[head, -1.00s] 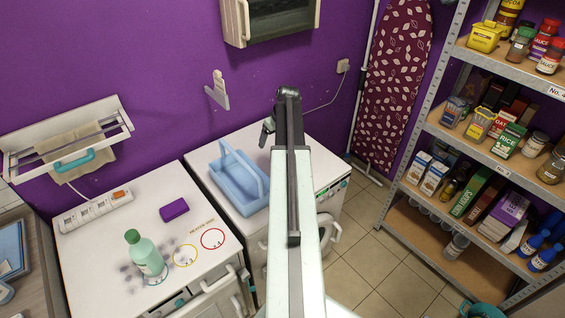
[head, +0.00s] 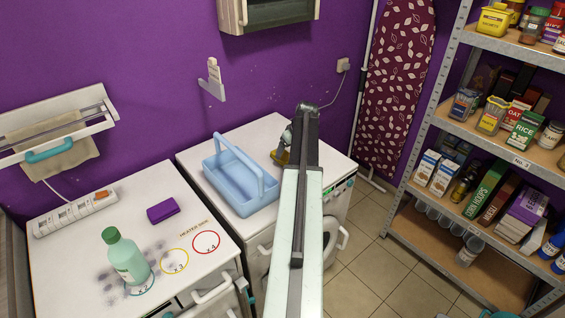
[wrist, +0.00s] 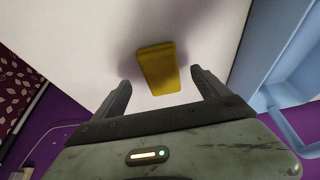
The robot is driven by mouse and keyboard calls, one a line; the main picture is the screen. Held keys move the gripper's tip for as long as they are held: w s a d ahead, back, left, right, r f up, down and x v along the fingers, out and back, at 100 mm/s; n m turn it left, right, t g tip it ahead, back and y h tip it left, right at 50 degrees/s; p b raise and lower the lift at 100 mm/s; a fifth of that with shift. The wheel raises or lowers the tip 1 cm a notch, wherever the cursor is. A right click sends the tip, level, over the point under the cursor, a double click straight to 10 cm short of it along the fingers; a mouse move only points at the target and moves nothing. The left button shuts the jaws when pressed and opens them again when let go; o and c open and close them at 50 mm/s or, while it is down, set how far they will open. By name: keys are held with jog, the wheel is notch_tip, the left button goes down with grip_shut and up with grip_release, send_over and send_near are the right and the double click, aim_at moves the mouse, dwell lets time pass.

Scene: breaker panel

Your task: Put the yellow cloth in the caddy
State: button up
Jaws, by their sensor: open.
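The yellow cloth (wrist: 160,68) is a folded, block-like piece on the white machine top (wrist: 90,35). In the head view the cloth (head: 281,157) shows just right of the caddy, partly hidden by my gripper (head: 286,143). The light blue caddy (head: 240,203) has a raised handle and stands on the same machine top. Part of the caddy (wrist: 287,75) shows at the right of the wrist view. In the wrist view my gripper (wrist: 160,82) is open, with the cloth ahead of and between its fingertips. I cannot tell whether they touch it.
On the left-hand machine stand a green bottle (head: 127,258), a purple sponge-like block (head: 162,210) and a power strip (head: 76,213). A stocked shelf (head: 520,158) is at the right. An ironing board (head: 397,90) leans on the wall. Floor is open between machine and shelf.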

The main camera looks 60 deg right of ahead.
aim_at(286, 156)
jog(key=b+x, duration=0.5)
jog(key=shift+a+f, duration=0.1)
jog(key=shift+f, duration=0.1)
jog(key=shift+r, duration=0.2)
jog(key=c, duration=1.6)
jog(key=shift+r+p, duration=0.6)
jog(key=shift+p, duration=0.15)
notch_tip(286, 156, up, 3)
jog(key=p, duration=0.3)
jog(key=shift+r, duration=0.1)
jog(key=s+a, duration=0.3)
jog(key=s, duration=0.1)
jog(key=s+a, duration=0.7)
jog(key=s, duration=0.1)
jog(key=shift+s+a+r+p, duration=0.1)
jog(key=shift+a+r+p, duration=0.2)
jog(key=shift+p, duration=0.1)
